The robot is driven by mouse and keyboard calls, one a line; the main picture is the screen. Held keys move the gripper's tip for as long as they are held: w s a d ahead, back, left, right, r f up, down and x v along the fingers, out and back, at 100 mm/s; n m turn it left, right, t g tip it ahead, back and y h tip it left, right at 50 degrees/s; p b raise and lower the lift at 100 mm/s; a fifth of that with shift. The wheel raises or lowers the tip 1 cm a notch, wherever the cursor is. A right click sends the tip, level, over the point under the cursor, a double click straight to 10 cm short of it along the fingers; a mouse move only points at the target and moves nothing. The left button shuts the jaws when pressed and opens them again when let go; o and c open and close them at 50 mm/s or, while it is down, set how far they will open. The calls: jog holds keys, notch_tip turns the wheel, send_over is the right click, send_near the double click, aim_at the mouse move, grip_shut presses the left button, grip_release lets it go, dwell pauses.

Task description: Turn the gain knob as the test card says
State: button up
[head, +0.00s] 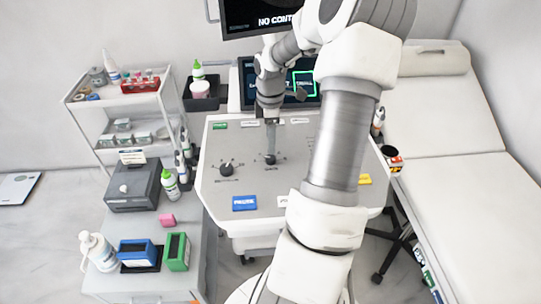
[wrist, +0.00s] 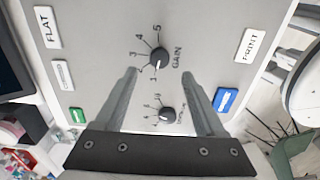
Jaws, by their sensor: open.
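The gain knob (wrist: 159,57) is a dark round knob on the light console panel (wrist: 100,40). A scale from 1 to 5 and the word GAIN are printed around it. Its pale pointer mark seems to face the 1 side. My gripper (wrist: 159,76) is open, with one finger on each side below the knob in the wrist view; whether it touches cannot be told. In the head view my gripper (head: 270,148) is right above the gain knob (head: 270,160). A white card (head: 131,157) stands on a grey box; its text is unreadable, and whether it is the test card is unclear.
A second knob (wrist: 166,115) sits close by, between the fingers' bases in the wrist view. A blue button (head: 244,203) and yellow button (head: 364,180) are on the panel. A screen (head: 300,85) stands behind it. A couch (head: 450,150) is on the right.

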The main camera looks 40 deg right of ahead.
aim_at(270, 157)
notch_tip(270, 157, down, 7)
jog(key=shift+r+b, duration=0.1)
jog(key=shift+b, duration=0.2)
grip_shut()
dwell(0.3)
